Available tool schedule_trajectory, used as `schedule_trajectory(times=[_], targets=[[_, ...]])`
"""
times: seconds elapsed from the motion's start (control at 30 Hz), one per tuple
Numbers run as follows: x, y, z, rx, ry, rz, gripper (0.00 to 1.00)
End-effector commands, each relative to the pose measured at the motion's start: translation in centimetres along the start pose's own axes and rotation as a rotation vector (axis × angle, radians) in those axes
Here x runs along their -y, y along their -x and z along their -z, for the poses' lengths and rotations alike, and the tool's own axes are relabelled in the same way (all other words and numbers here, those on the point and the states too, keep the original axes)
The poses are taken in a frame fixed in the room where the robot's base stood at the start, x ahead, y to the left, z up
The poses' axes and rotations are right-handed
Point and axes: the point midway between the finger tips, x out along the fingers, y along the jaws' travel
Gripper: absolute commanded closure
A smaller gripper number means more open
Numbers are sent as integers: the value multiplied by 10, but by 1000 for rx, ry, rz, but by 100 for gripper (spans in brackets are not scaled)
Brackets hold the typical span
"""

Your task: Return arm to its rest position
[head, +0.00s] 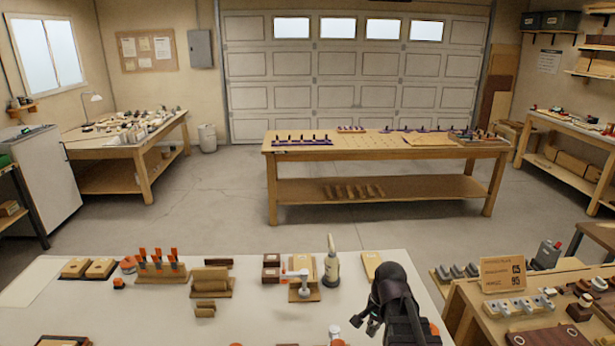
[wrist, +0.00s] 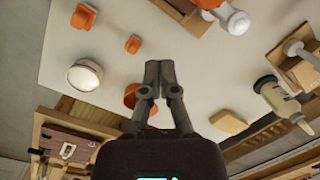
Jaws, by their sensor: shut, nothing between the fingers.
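My gripper (head: 364,323) is at the end of my dark arm, over the right front part of the white bench top (head: 250,325) in the head view. In the wrist view my gripper (wrist: 159,68) has its fingertips together with nothing between them. The bench surface lies beyond the fingertips. An orange round part (wrist: 131,95) shows just left of the fingers and is partly hidden by them. Whether the fingers touch anything below is not shown, but no contact is visible.
A cream bottle-like tool (head: 331,268), a small press (head: 302,288) and wooden blocks (head: 210,280) stand on the bench left of my arm. A side bench with a sign (head: 503,274) is at right. Open floor (head: 190,215) lies beyond.

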Motion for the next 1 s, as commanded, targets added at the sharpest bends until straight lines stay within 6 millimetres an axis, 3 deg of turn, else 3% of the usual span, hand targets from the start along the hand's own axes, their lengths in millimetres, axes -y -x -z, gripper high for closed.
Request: schedule_trajectory(times=[0.5,0.7,1.0], targets=[[-28,-3,-27,-77,723,-102,100],[-32,-3,-29,-84,833,-123,100],[-32,-3,-29,-84,844,-124,100]])
